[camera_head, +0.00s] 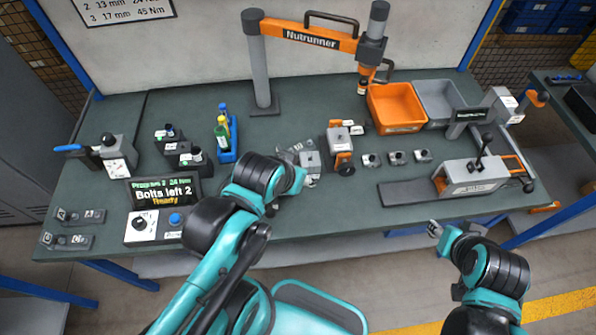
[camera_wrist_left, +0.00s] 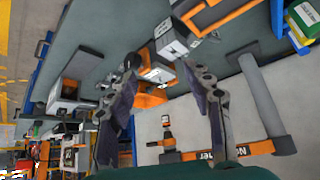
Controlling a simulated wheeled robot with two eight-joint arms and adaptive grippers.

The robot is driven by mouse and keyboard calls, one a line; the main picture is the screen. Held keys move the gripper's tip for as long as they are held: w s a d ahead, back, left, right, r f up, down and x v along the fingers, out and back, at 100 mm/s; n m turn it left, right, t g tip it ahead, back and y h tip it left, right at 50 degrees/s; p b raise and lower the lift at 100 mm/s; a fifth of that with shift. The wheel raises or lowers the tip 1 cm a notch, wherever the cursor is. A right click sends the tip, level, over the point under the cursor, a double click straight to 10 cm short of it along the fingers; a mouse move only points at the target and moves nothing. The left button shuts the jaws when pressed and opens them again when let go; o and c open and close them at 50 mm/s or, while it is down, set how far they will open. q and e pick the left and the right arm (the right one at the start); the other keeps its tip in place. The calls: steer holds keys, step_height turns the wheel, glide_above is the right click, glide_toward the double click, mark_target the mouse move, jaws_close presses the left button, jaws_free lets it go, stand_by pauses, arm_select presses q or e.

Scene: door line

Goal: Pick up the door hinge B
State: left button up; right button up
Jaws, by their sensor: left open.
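Two small grey hinge-like parts lie on flat grey holders at the bench's front left, the rear one (camera_head: 80,215) and the front one (camera_head: 68,241). Their letters are too small to read, so I cannot tell which is door hinge B. My left gripper (camera_head: 296,160) is over the middle of the bench, well to the right of both parts. In the left wrist view my left gripper (camera_wrist_left: 165,105) has its fingers apart, with nothing held between them. My right gripper (camera_head: 437,229) is off the bench's front edge at the right; its fingers are too small to judge.
A control box (camera_head: 155,226) with a "Bolts left 2" display stands right of the holders. Black-and-grey units (camera_head: 180,155) and a blue bottle rack (camera_head: 227,140) stand behind. A nutrunner stand (camera_head: 262,75), orange bin (camera_head: 394,108) and grey clamp fixture (camera_head: 472,180) occupy the rest.

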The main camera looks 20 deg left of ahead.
arm_select(q)
steer(key=c, duration=0.4)
steer(key=shift+w+a, duration=0.15)
steer(key=shift+w, duration=0.05)
steer(key=shift+c, duration=1.2)
steer(key=n+g, duration=0.7)
steer(key=n, duration=0.4)
glide_above(280, 148)
step_height(280, 148, down, 10)
steer(key=shift+r, duration=0.25)
steer(key=shift+w+a+f, duration=0.1)
steer(key=shift+w+f, duration=0.05)
steer(key=shift+f, duration=0.55)
step_height(280, 148, down, 6)
steer(key=b, duration=0.3)
steer(key=shift+f, duration=0.45)
